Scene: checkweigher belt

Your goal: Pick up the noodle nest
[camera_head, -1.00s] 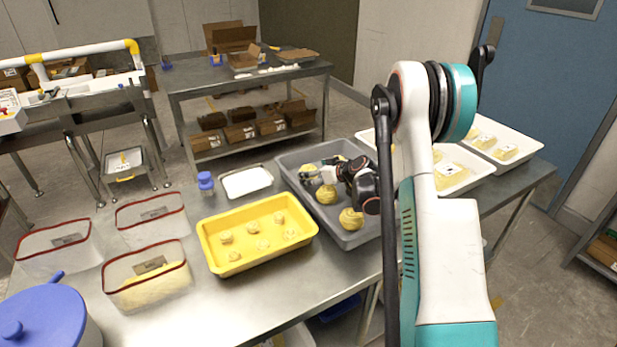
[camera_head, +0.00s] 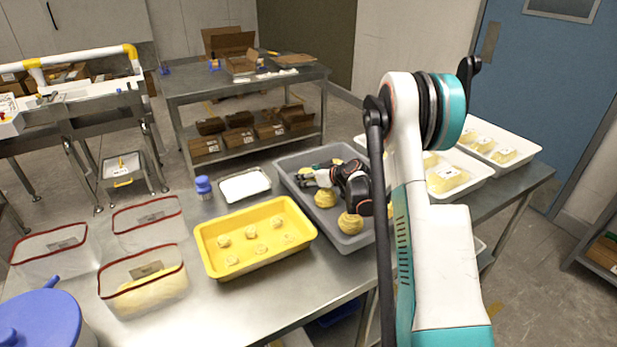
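Several round yellow noodle nests lie in the grey tray (camera_head: 290,188) on the steel table. One noodle nest (camera_head: 326,197) is in the middle of the tray, and another (camera_head: 350,223) is at its near end. A further nest at the tray's far end is mostly hidden by my gripper (camera_head: 306,179). My gripper reaches into the tray from the right, its fingers pointing left, close to the far-left nests. The fingers are too small and overlapped to show whether they are open or hold a nest.
A yellow tray (camera_head: 212,263) with several small pale pieces sits left of the grey tray. White trays of packs (camera_head: 525,157) are at right. Red-rimmed containers (camera_head: 150,312) are at left.

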